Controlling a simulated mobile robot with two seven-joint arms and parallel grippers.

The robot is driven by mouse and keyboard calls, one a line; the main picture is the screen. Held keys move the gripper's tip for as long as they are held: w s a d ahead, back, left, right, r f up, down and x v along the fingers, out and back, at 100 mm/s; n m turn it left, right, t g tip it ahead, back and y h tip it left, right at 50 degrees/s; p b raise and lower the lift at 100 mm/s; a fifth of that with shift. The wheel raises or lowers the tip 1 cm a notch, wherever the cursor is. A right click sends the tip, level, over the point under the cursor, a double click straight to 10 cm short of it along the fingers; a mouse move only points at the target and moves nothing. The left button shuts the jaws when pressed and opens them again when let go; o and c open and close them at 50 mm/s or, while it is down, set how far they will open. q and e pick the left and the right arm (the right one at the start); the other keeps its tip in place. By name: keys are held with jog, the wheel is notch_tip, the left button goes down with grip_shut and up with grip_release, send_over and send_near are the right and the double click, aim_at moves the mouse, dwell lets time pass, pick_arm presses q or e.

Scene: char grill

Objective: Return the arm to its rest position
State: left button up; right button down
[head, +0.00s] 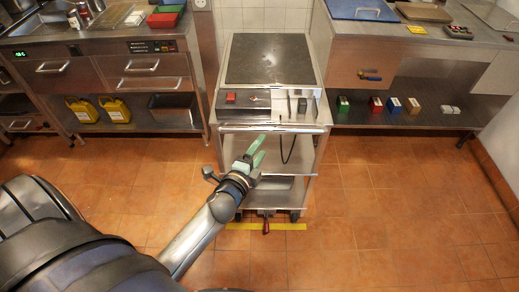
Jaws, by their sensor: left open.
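My left arm comes in from the lower left of the head view. My left gripper (256,151), with green fingers, is open and empty. It shows in front of the grill cart (322,120), over the cart's open front below the control panel. The cart has a dark flat cooking plate (269,59) on top. How far the gripper is from the cart is hard to tell. My right gripper is not in view.
A steel counter with drawers (68,67) stands at the left, with yellow containers (116,109) on its lower shelf. At the right, a counter (345,58) has small coloured boxes (376,105) below. A yellow floor strip (284,227) lies before the cart. The tiled floor (390,220) at right is clear.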

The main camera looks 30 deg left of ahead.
pick_arm(q)
jog(key=s+d+f+n+g+h, duration=0.2)
jog(key=s+f+n, duration=0.4)
jog(key=s, duration=0.3)
jog(key=s+d+f+n+g+h, duration=0.2)
jog(key=s+d+f+n+g, duration=0.2)
jog(key=s+d+f+n, duration=0.3)
jog(key=s+f, duration=0.1)
jog(key=s, duration=0.2)
jog(key=shift+s+d+f+n, duration=0.2)
jog(key=shift+d+f+n, duration=0.1)
jog(key=shift+f, duration=0.05)
jog(key=shift+a, duration=0.1)
